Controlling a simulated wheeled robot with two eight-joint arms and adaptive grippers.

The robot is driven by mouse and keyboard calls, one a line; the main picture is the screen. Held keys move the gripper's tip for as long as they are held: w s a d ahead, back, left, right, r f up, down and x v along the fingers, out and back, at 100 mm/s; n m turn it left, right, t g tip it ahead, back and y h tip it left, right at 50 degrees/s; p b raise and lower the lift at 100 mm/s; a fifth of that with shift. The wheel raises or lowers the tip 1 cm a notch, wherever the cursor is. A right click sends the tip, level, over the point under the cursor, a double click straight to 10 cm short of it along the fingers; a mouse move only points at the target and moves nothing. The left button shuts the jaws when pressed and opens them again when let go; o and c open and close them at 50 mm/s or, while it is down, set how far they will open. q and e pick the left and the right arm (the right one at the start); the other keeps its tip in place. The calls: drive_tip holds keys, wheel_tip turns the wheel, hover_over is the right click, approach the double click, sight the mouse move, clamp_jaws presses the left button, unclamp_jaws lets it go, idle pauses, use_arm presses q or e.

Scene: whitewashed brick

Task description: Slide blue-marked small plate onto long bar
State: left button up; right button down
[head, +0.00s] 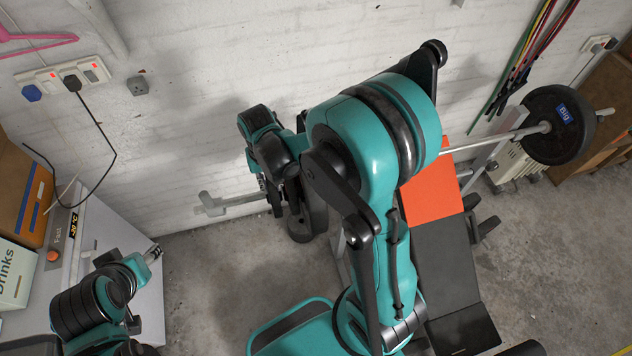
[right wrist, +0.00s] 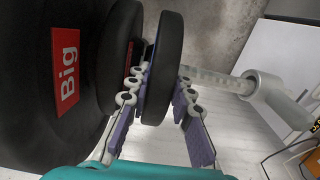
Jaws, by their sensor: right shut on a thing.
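The long bar (head: 480,143) runs across the rack along the brick wall. My right gripper (head: 270,192) is by the bar's left part, largely hidden by my own arm. In the right wrist view my right gripper (right wrist: 158,98) is shut on a small black plate (right wrist: 167,62), its fingers on both faces. The bar (right wrist: 205,78) comes out from the plate's right side, so the plate seems to be around it; the hole is hidden. Its blue mark is not clearly visible. My left gripper (head: 148,256) is at the lower left, its fingers unclear.
A large red-marked plate (right wrist: 45,80) and a smaller black plate (right wrist: 117,50) are left of the held plate. A grey cylindrical piece (right wrist: 268,92) is at the bar's outer end. A blue-marked large plate (head: 560,125) is on the right end. A bench (head: 440,260) stands below.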

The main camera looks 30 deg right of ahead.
drive_tip(key=shift+w+d, duration=0.15)
drive_tip(key=shift+d, duration=0.15)
drive_tip(key=c, duration=1.7)
unclamp_jaws()
drive_tip(key=o, duration=0.4)
drive_tip(key=shift+o, duration=0.2)
wheel_tip(320, 180, up, 12)
drive_tip(key=shift+a, duration=0.1)
